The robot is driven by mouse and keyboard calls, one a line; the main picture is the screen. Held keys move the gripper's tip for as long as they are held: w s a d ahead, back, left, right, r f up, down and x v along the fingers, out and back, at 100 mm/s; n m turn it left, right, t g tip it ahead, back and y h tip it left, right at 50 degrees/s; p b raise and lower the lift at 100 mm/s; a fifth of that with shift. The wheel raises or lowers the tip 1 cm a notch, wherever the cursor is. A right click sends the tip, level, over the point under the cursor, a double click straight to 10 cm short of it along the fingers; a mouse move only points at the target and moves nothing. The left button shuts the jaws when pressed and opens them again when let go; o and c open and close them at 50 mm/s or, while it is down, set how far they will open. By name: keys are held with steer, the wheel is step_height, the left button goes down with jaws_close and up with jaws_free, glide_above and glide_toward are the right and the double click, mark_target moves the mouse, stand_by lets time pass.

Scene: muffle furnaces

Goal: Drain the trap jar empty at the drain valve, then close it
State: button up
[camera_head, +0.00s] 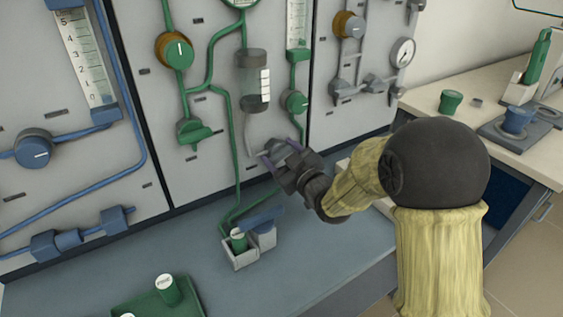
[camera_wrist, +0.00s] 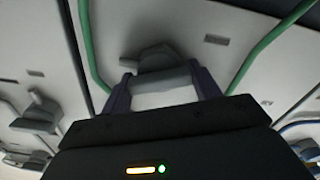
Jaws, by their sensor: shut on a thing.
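The trap jar (camera_head: 252,82) is a clear upright cylinder with dark grey caps and a white marked strip, mounted on the middle panel. A pale tapered outlet (camera_head: 251,126) runs down from it. I cannot make out a liquid level. My gripper (camera_head: 279,154) is at the panel just below the outlet and hides most of the drain valve there. In the wrist view my gripper (camera_wrist: 163,92) is shut on a light grey bar-shaped handle (camera_wrist: 165,78), with a finger at each end. A darker grey valve body (camera_wrist: 159,58) shows behind it.
A green tray (camera_head: 143,311) is at the front. Green pipes (camera_head: 231,150) run down the panel left of my gripper. A side table (camera_head: 450,123) stands right.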

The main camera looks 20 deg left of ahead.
steer(key=n+b, duration=0.4)
steer(key=shift+f+n+b, duration=0.3)
steer(key=shift+b, duration=0.1)
steer(key=n+b, duration=0.3)
steer(key=b, duration=0.1)
steer(key=shift+s+a+f+n, duration=0.1)
steer(key=shift+s+a+n, duration=0.05)
steer(key=shift+n, duration=0.25)
steer(key=n+b, duration=0.3)
steer(key=b, duration=0.1)
steer(key=shift+n+b, duration=0.85)
steer(key=shift+n, duration=0.15)
steer(key=shift+r, duration=0.2)
steer(key=o, duration=1)
